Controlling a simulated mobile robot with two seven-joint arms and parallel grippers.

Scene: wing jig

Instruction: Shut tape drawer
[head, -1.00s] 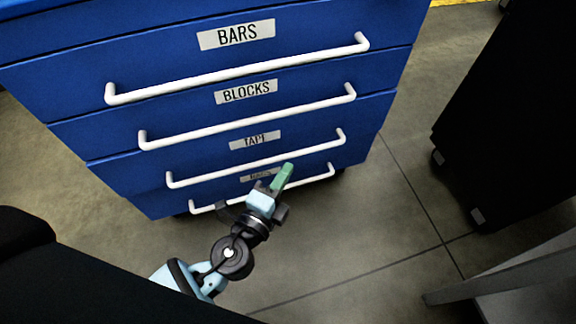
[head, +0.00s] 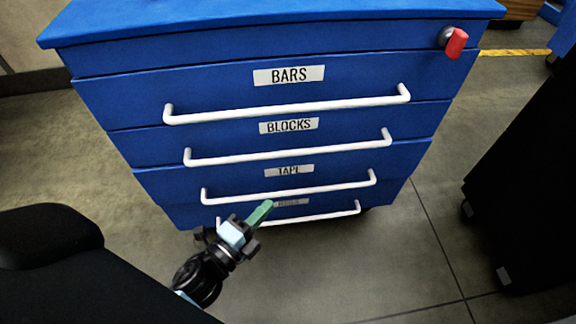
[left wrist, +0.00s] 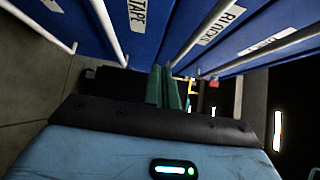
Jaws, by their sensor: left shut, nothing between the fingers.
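The tape drawer (head: 330,178) is the third labelled drawer down in a blue cabinet, with a white bar handle (head: 300,194). Its front looks close to in line with the drawers above; I cannot tell how large any gap is. Its TAPE label (left wrist: 138,15) shows at the top of the left wrist view. My left gripper (head: 263,211) has green fingers, shut and empty, just below the tape handle and in front of the lowest drawer in the head view. The fingers (left wrist: 165,87) point toward the cabinet in the left wrist view; contact is unclear. My right gripper is out of view.
Above are the BARS drawer (head: 350,80) and BLOCKS drawer (head: 350,122), each with a white handle. A red knob (head: 455,42) sits at the cabinet's top right. A dark wheeled unit (head: 520,190) stands at the right. Grey floor (head: 400,260) between them is clear.

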